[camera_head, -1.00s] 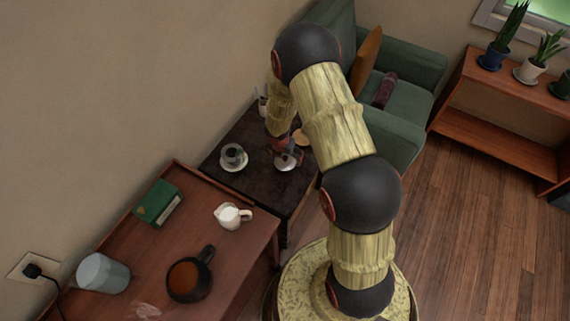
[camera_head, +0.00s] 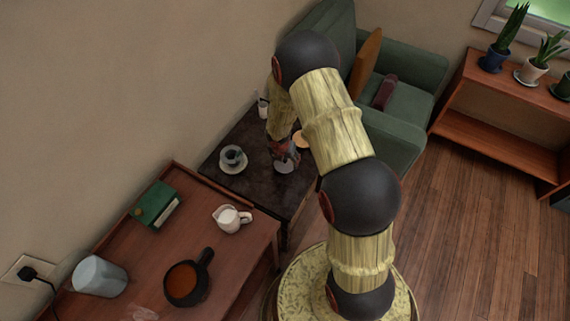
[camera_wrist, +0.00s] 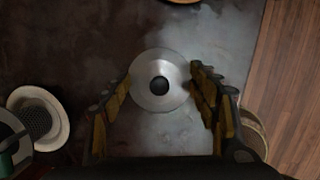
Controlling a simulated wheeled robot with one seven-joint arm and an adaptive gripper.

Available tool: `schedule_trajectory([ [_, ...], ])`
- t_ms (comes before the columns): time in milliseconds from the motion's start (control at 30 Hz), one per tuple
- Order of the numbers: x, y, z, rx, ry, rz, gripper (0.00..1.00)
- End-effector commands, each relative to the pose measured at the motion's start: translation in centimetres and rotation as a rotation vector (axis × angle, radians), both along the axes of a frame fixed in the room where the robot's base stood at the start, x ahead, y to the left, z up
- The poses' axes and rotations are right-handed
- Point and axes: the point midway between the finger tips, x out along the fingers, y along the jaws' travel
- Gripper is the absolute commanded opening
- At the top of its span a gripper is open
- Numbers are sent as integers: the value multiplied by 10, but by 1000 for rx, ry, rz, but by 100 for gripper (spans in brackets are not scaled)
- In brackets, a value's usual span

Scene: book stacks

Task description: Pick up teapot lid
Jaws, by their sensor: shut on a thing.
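The teapot lid (camera_wrist: 176,95) is a shiny silver disc with a black knob, seen from above in the wrist view. It lies between the two fingers of my gripper (camera_wrist: 160,92), which is shut on it. In the head view my gripper (camera_head: 285,152) is low over the dark side table, and the silver lid (camera_head: 284,167) shows just below it. The fingers hide part of the lid there. I cannot tell whether the lid touches the tabletop.
The dark table (camera_head: 232,187) also holds a cup on a saucer (camera_head: 233,168) left of my gripper and a round tan piece (camera_head: 300,138) close on the right. A wooden table (camera_head: 130,245) in front carries a jug (camera_head: 229,219), a dark pot and a green box. A green armchair (camera_head: 410,110) stands behind.

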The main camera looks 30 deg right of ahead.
Motion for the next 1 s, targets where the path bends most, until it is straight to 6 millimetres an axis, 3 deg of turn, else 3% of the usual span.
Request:
schedule_trajectory([
  [367, -1, 0, -2, 1, 1, 0, 28],
  [567, -1, 1, -2, 2, 2, 0, 27],
  [633, -1, 1, -3, 2, 2, 0, 14],
  [700, -2, 1, -3, 3, 4, 1, 9],
  [867, -4, 1, 1, 2, 8, 0, 0],
  [1000, -5, 1, 13, 2, 9, 0, 0],
])
